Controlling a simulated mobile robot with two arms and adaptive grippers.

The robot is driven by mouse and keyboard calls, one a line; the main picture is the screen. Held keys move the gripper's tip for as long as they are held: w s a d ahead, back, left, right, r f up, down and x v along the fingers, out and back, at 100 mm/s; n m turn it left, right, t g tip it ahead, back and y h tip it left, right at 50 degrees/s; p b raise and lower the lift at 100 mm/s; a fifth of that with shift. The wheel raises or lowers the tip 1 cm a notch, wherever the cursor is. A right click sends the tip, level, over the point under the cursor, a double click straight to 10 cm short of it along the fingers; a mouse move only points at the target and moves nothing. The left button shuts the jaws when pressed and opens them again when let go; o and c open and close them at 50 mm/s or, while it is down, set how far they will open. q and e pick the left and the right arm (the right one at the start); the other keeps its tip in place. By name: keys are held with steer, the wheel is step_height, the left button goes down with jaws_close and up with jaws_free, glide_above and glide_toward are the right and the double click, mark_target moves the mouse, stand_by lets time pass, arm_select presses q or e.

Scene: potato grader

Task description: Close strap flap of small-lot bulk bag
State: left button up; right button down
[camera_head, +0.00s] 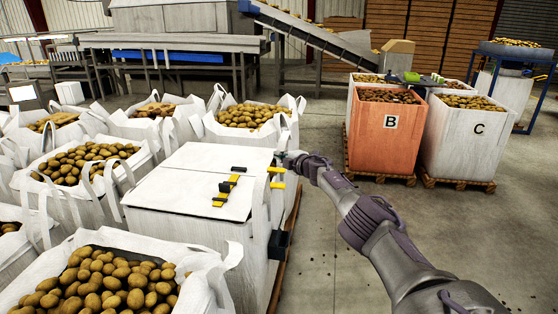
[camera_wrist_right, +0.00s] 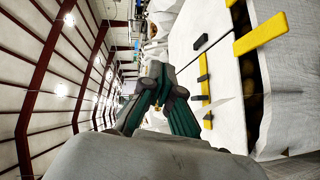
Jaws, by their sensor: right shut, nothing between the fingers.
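The small-lot bulk bag (camera_head: 195,235) is a boxy white bag at the centre left, its top largely covered by white flap panels (camera_head: 180,190). Yellow and black strap pieces (camera_head: 228,187) lie on the top. More yellow pieces (camera_head: 276,178) are at the right edge, close to my right gripper (camera_head: 280,159). That gripper is at the bag's far right edge and shut, with nothing between its fingers. In the right wrist view, the dark green fingers (camera_wrist_right: 157,75) are beside the white panel with yellow bars (camera_wrist_right: 260,35); potatoes show in a dark gap (camera_wrist_right: 253,85). My left gripper is out of view.
Open white bags full of potatoes (camera_head: 100,285) crowd the left and back. An orange bin marked B (camera_head: 385,150) and a white bin marked C (camera_head: 475,150) stand on pallets at the right.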

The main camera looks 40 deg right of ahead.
steer(key=s+d+r+p, duration=0.2)
steer(key=r+p, duration=0.1)
steer(key=r, duration=0.2)
steer(key=s+d+r+p, duration=0.2)
steer(key=s+r+p, duration=0.1)
steer(key=r+p, duration=0.1)
steer(key=shift+s+d+r, duration=0.2)
steer(key=shift+d+r, duration=0.05)
steer(key=shift+r, duration=0.6)
